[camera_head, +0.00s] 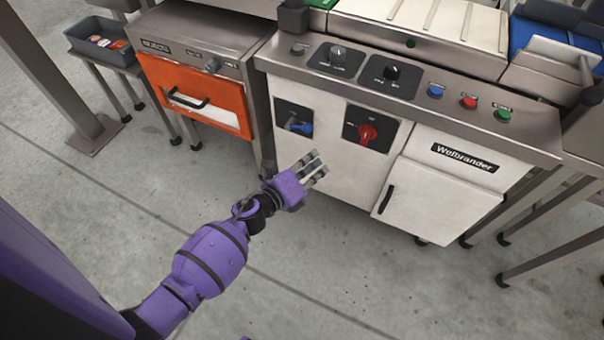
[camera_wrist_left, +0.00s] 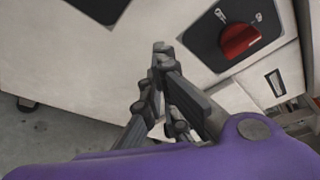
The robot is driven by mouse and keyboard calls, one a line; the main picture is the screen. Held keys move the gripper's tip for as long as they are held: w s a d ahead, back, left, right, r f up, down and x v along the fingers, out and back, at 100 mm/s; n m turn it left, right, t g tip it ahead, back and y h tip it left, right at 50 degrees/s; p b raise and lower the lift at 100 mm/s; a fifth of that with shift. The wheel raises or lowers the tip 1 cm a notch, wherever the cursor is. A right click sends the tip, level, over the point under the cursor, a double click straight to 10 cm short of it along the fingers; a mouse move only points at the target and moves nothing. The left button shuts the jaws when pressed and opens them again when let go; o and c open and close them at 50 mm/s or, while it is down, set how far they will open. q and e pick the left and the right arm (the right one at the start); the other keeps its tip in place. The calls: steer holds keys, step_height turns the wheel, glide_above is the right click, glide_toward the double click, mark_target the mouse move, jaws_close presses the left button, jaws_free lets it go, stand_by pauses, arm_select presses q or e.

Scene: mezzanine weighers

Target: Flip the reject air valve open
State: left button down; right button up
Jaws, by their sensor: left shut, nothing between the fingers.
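The air valve is a blue lever handle (camera_head: 299,127) on a black plate (camera_head: 292,112) at the left of the white machine front. The handle lies roughly level, angled slightly down to the right. My left gripper (camera_head: 314,166) is shut and empty, in front of the white panel, below and a little right of the valve, apart from it. In the left wrist view the shut fingers (camera_wrist_left: 161,52) point up the panel. Only part of a black plate (camera_wrist_left: 103,6) shows there at the top edge, and no blue handle is visible. My right gripper is out of view.
A red rotary switch (camera_head: 368,132) sits just right of the valve; it also shows in the left wrist view (camera_wrist_left: 238,40). A cabinet door with a dark handle (camera_head: 386,199) is lower right. The floor in front is clear.

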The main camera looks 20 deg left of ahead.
arm_select(q)
steer(key=w+a+r, duration=0.1)
steer(key=w+a+r+p, duration=0.1)
steer(key=shift+w+a, duration=0.15)
steer(key=shift+a, duration=0.15)
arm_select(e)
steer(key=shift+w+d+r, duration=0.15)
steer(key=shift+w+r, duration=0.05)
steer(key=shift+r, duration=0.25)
arm_select(q)
steer(key=shift+r, duration=0.1)
steer(key=shift+r+n, duration=0.2)
steer(key=shift+n, duration=0.1)
